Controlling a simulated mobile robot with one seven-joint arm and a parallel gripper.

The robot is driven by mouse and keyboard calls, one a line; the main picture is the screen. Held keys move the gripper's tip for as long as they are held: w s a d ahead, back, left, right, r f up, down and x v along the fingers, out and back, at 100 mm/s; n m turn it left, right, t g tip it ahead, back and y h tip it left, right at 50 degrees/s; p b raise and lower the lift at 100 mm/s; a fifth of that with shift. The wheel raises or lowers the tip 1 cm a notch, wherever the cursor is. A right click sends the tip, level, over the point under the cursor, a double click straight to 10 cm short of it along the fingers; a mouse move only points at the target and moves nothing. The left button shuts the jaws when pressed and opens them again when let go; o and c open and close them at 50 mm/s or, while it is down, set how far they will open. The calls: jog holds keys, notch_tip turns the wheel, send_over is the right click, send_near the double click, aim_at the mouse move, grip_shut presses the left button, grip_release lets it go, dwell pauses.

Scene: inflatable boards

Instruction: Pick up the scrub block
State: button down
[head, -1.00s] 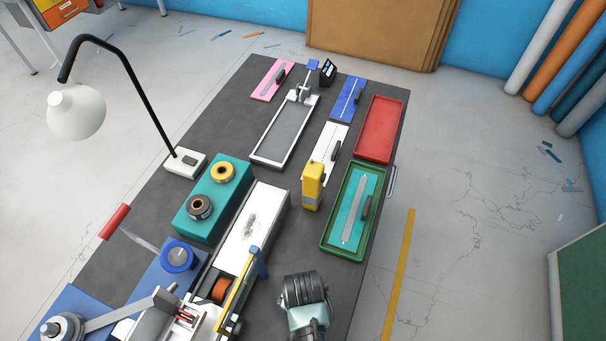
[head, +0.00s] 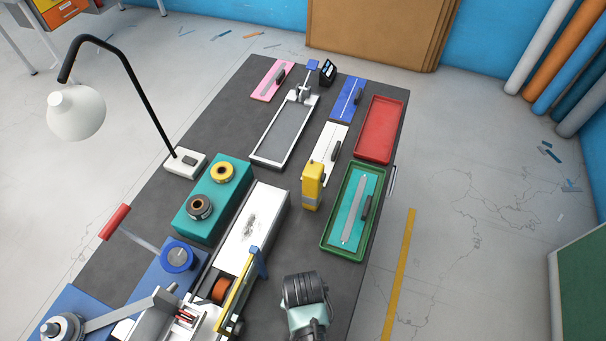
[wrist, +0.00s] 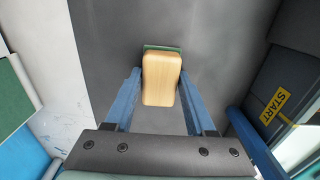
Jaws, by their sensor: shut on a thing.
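The scrub block (wrist: 161,82) shows in the wrist view as a pale wooden block with a green layer at its far edge. My gripper (wrist: 160,90) has its two blue fingers against the block's left and right sides and is shut on it. The dark bench top (wrist: 110,40) lies beneath; I cannot tell how far the block is from it. In the head view the block and my fingertips are hidden, and only part of my arm shows at the bottom.
A machine with a yellow START label (wrist: 275,106) stands close on the right in the wrist view. In the head view, a green tray (head: 325,244), a yellow tool (head: 312,187) and a white-topped box (head: 248,225) are nearby. A lamp (head: 76,113) overhangs the left.

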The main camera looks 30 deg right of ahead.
notch_tip(320, 180, up, 10)
dwell(0.5)
